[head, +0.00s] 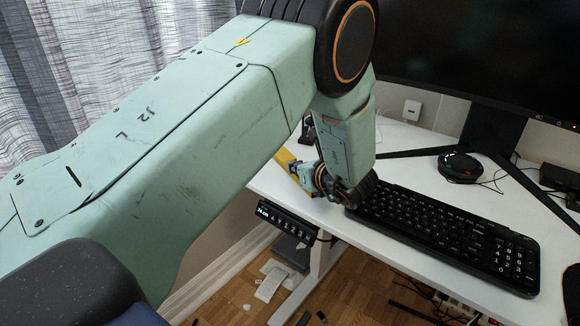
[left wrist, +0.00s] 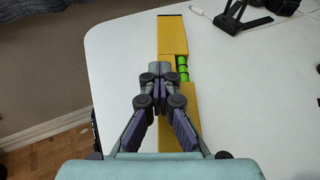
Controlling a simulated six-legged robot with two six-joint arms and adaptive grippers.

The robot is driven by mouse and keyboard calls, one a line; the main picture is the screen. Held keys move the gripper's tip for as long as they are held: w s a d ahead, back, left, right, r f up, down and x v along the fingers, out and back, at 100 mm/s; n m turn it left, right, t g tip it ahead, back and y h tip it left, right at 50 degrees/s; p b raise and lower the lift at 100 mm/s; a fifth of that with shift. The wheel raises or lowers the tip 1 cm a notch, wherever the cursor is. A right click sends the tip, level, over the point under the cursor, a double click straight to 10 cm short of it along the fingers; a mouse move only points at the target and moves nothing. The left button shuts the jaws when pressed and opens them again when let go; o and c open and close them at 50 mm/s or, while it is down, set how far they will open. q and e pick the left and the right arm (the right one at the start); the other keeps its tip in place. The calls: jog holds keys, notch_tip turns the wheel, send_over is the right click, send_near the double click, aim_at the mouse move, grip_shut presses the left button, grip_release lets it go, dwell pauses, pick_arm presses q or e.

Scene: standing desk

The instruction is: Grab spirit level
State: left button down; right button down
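The spirit level is a yellow bar with green vials. In the head view the spirit level (head: 289,162) lies near the left end of the white desk, partly covered by my left arm. In the left wrist view the spirit level (left wrist: 172,38) runs lengthwise below the gripper. My left gripper (head: 322,182) is low by the level's right side in the head view. In the left wrist view my left gripper (left wrist: 158,82) has its fingertips together, overlapping the level's left edge beside the green vial. I see nothing clearly held between them. My right gripper is not in view.
A black keyboard (head: 440,228) lies just right of the left gripper. A monitor (head: 480,50) stands behind it, with a round black device (head: 460,166) near its base. A black stand (left wrist: 243,18) is beyond the level. The white desk (left wrist: 255,95) is clear right of the level.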

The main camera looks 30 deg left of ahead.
pick_arm(q)
notch_tip(320, 180, up, 18)
jog(key=p, duration=0.4)
jog(key=shift+p, duration=0.4)
jog(key=shift+c, duration=2.1)
grip_release()
